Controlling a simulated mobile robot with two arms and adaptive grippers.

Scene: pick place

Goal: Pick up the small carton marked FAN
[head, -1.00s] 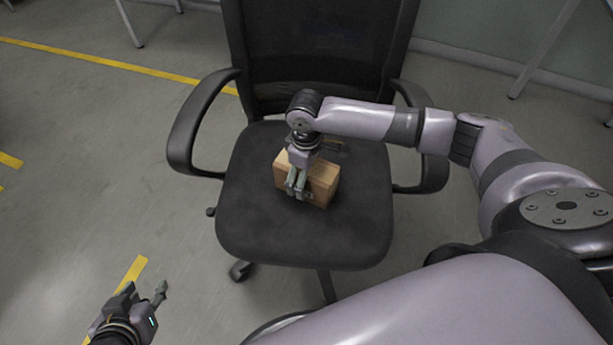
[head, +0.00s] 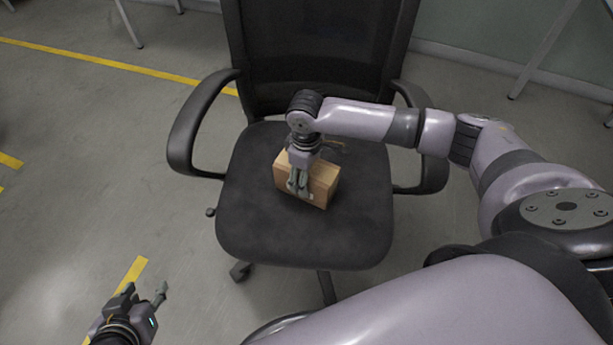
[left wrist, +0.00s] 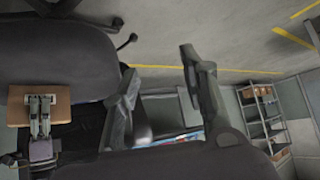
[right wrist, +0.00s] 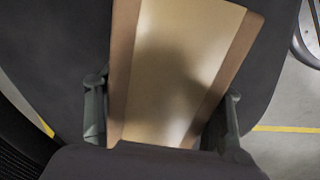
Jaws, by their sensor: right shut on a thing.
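A small brown carton (head: 322,184) sits on the black seat of an office chair (head: 270,232). No FAN lettering is readable on it; a small pale mark shows low on its front side. My right gripper (head: 298,187) reaches down onto the carton and is shut on it. In the right wrist view the carton's top (right wrist: 185,65) lies between the two fingers (right wrist: 163,118). The carton also shows in the left wrist view (left wrist: 18,112), partly covered by my right gripper (left wrist: 40,112). My left gripper (head: 143,292) is open and empty, over the floor at the lower left.
The chair's left armrest (head: 185,135) and right armrest (head: 432,170) flank the seat, with its tall backrest (head: 318,50) behind. The floor left of the chair is clear, with yellow lines (head: 110,63). A shelf unit (left wrist: 262,115) shows in the left wrist view.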

